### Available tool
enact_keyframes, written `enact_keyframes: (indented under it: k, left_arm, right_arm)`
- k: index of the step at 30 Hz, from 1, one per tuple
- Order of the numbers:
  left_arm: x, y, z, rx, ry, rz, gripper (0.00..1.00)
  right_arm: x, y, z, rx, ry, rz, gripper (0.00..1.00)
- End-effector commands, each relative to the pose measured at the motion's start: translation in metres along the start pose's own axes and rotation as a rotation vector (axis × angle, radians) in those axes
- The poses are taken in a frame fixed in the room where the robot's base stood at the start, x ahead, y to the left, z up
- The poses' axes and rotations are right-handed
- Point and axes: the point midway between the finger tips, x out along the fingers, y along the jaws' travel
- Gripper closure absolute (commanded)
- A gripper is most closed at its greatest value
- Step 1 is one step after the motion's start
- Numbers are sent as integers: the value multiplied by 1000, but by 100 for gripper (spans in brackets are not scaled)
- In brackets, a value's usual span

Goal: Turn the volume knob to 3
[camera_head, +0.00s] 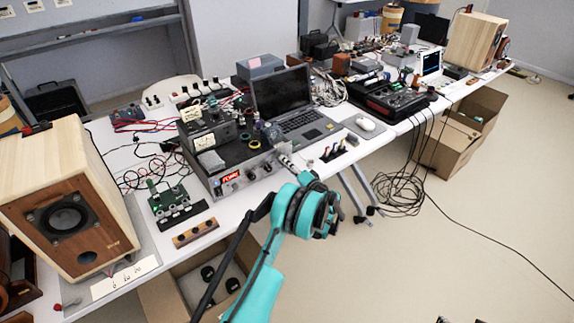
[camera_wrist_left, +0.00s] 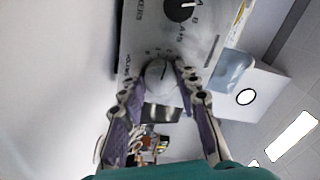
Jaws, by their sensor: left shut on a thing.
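The volume knob (camera_wrist_left: 160,75) is pale and round, with a dark pointer line, on the grey front panel (camera_wrist_left: 205,35) in the left wrist view. Small marks surround it, but I cannot read which number the pointer meets. My left gripper (camera_wrist_left: 157,76) is shut on the knob, one finger on each side. In the head view my left gripper (camera_head: 284,158) is at the right end of the front of the amplifier (camera_head: 218,184), which has a red lit display. The knob is hidden there by the gripper. My right gripper cannot be made out.
A black knob (camera_wrist_left: 180,8) is on the same panel. A laptop (camera_head: 283,95) stands behind the amplifier, and a wooden speaker (camera_head: 70,215) stands at left. Cables and devices crowd the table. The floor (camera_head: 480,200) at right is mostly clear.

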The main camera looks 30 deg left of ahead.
Motion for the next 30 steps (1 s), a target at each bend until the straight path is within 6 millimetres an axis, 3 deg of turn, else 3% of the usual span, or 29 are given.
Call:
enact_keyframes:
  k: [15, 30]
  left_arm:
    - [0, 0, 0, 409, 0, 1, 98]
    - [0, 0, 0, 540, 0, 1, 98]
  right_arm:
    - [0, 0, 0, 0, 0, 0, 60]
    - [0, 0, 0, 0, 0, 0, 60]
